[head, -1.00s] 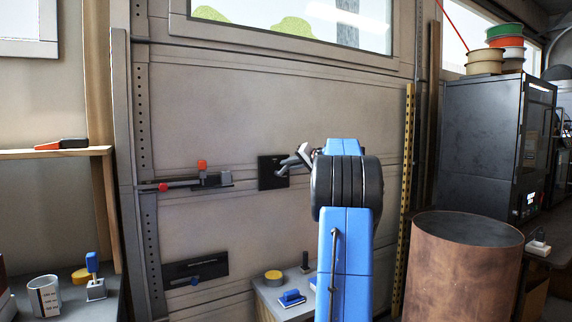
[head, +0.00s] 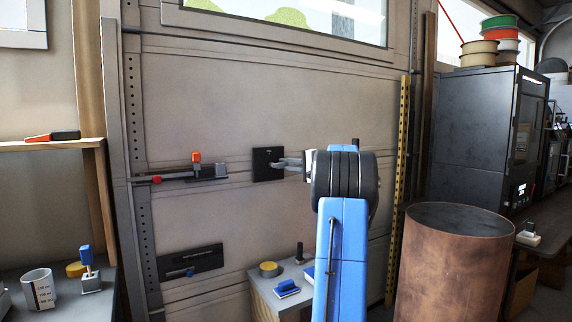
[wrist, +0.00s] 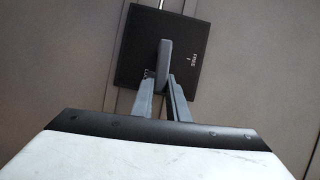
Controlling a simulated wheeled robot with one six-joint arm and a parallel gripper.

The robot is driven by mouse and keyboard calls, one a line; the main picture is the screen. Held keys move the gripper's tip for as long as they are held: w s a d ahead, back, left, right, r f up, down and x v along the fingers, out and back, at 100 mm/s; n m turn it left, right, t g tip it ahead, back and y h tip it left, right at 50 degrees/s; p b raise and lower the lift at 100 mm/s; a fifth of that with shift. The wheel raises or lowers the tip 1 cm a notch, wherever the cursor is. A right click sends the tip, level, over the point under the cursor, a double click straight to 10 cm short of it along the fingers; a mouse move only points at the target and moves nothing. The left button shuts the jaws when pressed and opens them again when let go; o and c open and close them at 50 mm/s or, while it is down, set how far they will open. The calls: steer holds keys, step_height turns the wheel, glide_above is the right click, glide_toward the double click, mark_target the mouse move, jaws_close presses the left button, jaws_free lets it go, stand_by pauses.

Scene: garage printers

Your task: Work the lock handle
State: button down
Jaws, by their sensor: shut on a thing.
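The lock is a black square plate (head: 266,157) on the garage door. It also fills the upper middle of the wrist view (wrist: 130,55), where it appears tilted. White lettering that seems to read FREE is on its right part there. The grey lock handle (wrist: 165,58) stands out from the plate. My gripper (wrist: 162,82) is shut on the handle, with one finger on each side of it. In the head view my gripper (head: 282,163) reaches the plate from the right, its fingers about level. The fingers largely hide the handle there.
A sliding bolt with a red knob (head: 196,157) is left of the lock. A dark plate with a small bar (head: 190,262) is lower left. A small bench (head: 257,281) with small items is below. A rusty drum (head: 453,265) stands right of my arm.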

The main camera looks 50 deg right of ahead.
steer(key=shift+f, duration=0.1)
stand_by(0.3)
steer(key=c, duration=1.7)
jaws_free()
steer(key=s, duration=0.5)
steer(key=s+d, duration=0.1)
steer(key=s, duration=0.5)
steer(key=s+d, duration=0.1)
steer(key=s, duration=0.5)
steer(key=shift+s+r, duration=0.15)
steer(key=shift+r, duration=0.1)
